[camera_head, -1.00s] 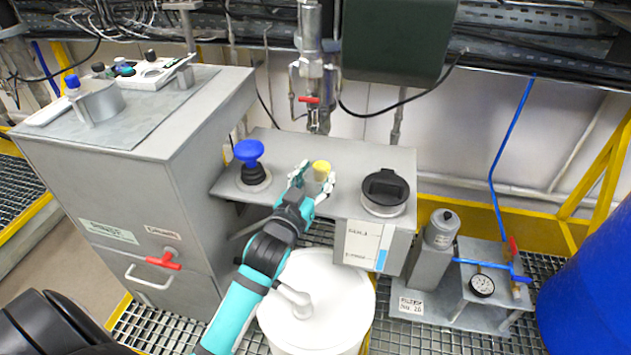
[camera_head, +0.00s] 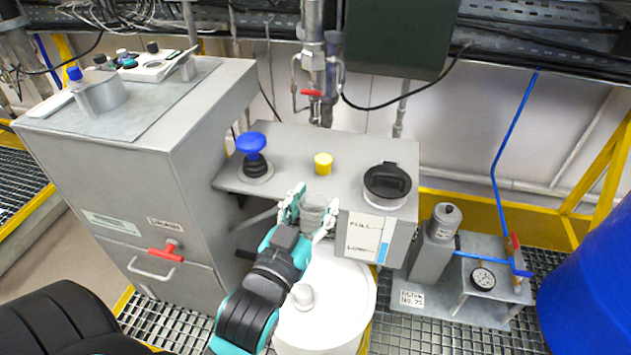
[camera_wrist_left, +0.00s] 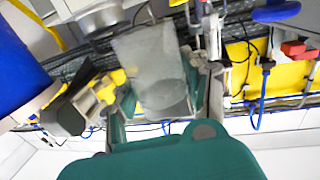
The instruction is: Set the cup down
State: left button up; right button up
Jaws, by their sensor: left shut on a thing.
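The cup (camera_head: 314,212) is a translucent grey tumbler. My left gripper (camera_head: 313,207) is shut on it, with one finger on each side. In the head view the cup appears in front of the grey shelf's (camera_head: 300,148) front edge and over the white drum (camera_head: 330,305). Its exact height and gap to the shelf cannot be told. In the left wrist view the cup (camera_wrist_left: 152,65) fills the space between the fingers, and its far end is hard to make out. My right gripper is not in view.
A yellow cap (camera_head: 323,162), a blue knob (camera_head: 251,145) and a black-lidded port (camera_head: 387,184) stand on the shelf. Bare shelf lies around the yellow cap. A grey cabinet (camera_head: 185,200) is at left. A pipe with a red valve (camera_head: 312,93) hangs behind.

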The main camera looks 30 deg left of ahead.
pick_arm(q)
jog(key=shift+s+d+r+p, duration=0.15)
jog(key=shift+s+d+p, duration=0.2)
jog(key=shift+s+p, duration=0.25)
jog(key=shift+m+h, duration=0.6)
jog(key=shift+h, duration=0.3)
jog(key=s+f, duration=0.1)
jog(key=s+d+f+p, duration=0.1)
jog(key=s+f+p, duration=0.1)
jog(key=s, duration=0.1)
jog(key=shift+s+d+f, duration=0.1)
jog(key=shift+d+f, duration=0.05)
jog(key=shift+d, duration=0.1)
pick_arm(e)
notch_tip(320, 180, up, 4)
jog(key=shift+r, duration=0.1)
